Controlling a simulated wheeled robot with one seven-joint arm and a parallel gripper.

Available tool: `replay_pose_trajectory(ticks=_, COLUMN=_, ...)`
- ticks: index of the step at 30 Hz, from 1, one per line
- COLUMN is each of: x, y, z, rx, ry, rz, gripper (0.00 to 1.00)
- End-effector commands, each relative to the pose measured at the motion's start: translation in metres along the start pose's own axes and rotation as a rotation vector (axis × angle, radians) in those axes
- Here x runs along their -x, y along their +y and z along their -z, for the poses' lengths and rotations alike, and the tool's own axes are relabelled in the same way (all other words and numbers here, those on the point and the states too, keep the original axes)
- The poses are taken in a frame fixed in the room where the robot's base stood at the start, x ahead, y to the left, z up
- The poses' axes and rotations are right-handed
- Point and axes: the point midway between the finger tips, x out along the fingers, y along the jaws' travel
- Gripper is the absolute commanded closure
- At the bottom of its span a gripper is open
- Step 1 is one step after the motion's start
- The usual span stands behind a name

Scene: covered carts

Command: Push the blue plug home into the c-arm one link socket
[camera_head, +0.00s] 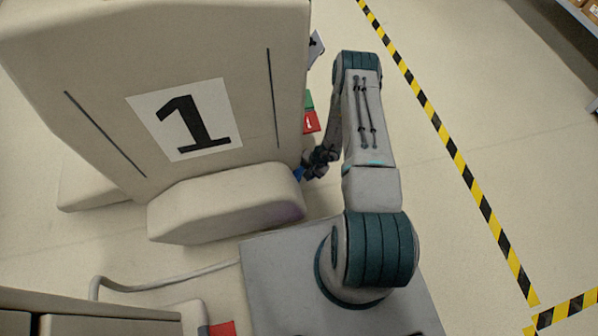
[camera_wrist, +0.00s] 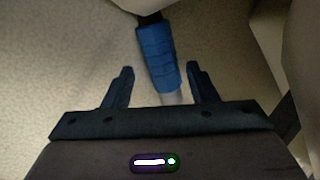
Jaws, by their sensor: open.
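The blue plug (camera_wrist: 157,62) shows in the wrist view as a ribbed blue body with a dark upper end and a pale lower end. The dark end meets a beige cover at the top edge; the socket is hidden, so I cannot tell how deep the plug sits. In the head view only a small blue patch of the plug (camera_head: 298,174) shows beside the cart's lower housing. The c-arm one cart (camera_head: 230,60) is beige with a large "1" sign. My gripper (camera_wrist: 160,72) is open, with one finger on each side of the plug and gaps visible. It also shows in the head view (camera_head: 318,160).
Red and green tags (camera_head: 310,121) show at the cart's right side. A grey cable or hose (camera_head: 170,279) runs along the floor at lower left, near another beige unit (camera_head: 90,325). Yellow-black floor tape (camera_head: 440,130) crosses the right, with clear floor around it.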

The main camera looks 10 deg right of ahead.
Motion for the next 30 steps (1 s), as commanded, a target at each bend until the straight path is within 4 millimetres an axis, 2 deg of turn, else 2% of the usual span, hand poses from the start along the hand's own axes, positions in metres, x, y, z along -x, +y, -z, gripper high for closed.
replay_pose_trajectory(ticks=1, x=-0.012, y=0.002, z=0.000, rx=0.000, ry=-0.001, rz=0.001, gripper=0.48)
replay_pose_trajectory(ticks=6, x=-0.035, y=0.001, z=0.000, rx=0.001, ry=-0.001, rz=0.000, gripper=0.48)
replay_pose_trajectory(ticks=24, x=-0.038, y=0.001, z=0.000, rx=0.001, ry=0.000, rz=0.000, gripper=0.48)
replay_pose_trajectory(ticks=25, x=-0.038, y=0.001, z=0.000, rx=0.001, ry=0.000, rz=0.000, gripper=0.50)
replay_pose_trajectory(ticks=29, x=-0.038, y=0.001, z=0.000, rx=0.000, ry=0.000, rz=-0.001, gripper=0.87)
replay_pose_trajectory(ticks=30, x=-0.038, y=0.001, z=0.000, rx=0.000, ry=0.000, rz=-0.001, gripper=0.87)
